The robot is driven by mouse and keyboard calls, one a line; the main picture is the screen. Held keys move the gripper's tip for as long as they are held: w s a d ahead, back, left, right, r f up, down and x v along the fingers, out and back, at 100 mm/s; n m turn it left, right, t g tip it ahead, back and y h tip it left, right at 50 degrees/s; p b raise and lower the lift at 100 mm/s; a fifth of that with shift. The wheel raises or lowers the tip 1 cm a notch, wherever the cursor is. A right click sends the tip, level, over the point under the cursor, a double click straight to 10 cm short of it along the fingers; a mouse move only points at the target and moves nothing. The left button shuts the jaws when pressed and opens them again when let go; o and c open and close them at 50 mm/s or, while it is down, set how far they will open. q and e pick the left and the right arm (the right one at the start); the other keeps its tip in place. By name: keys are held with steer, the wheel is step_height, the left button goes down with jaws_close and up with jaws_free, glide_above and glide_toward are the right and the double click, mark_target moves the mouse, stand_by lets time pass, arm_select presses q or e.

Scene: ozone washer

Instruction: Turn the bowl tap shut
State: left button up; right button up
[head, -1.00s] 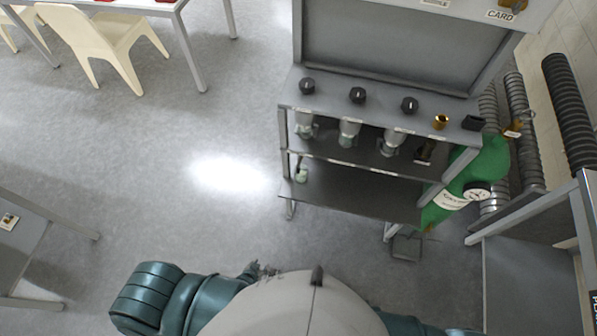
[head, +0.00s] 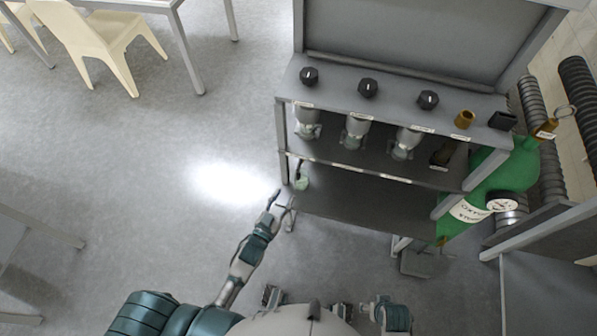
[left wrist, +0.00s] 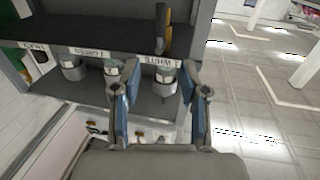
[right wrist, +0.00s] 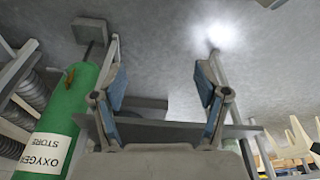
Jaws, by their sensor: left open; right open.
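The metal stand (head: 380,200) carries three black knobs, the left (head: 309,76), middle (head: 368,88) and right (head: 428,99), plus a brass knob (head: 464,119). Grey fittings hang below them, and a small pale green fitting (head: 301,180) sits at the lower left. I cannot tell which of these is the bowl tap. My left gripper (head: 281,202) is open and empty, near the stand's lower left corner; it also shows in the left wrist view (left wrist: 153,75), facing labelled fittings (left wrist: 165,76). My right gripper (right wrist: 163,58) is open and empty, low and near my body.
A cream chair (head: 95,40) and table legs are at the far left. The floor (head: 150,150) left of the stand is clear.

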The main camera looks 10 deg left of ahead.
mark_target(297, 174)
arm_select(q)
steer(key=b+x, duration=0.1)
steer(key=x, duration=0.9)
steer(key=shift+w+d+f, duration=0.1)
steer(key=shift+w+f, duration=0.05)
steer(key=shift+w, duration=0.05)
steer(key=shift+w+d, duration=0.15)
steer(key=shift+w, duration=0.3)
arm_select(e)
steer(key=v, duration=0.5)
steer(key=shift+f, duration=0.1)
arm_select(q)
jaws_close()
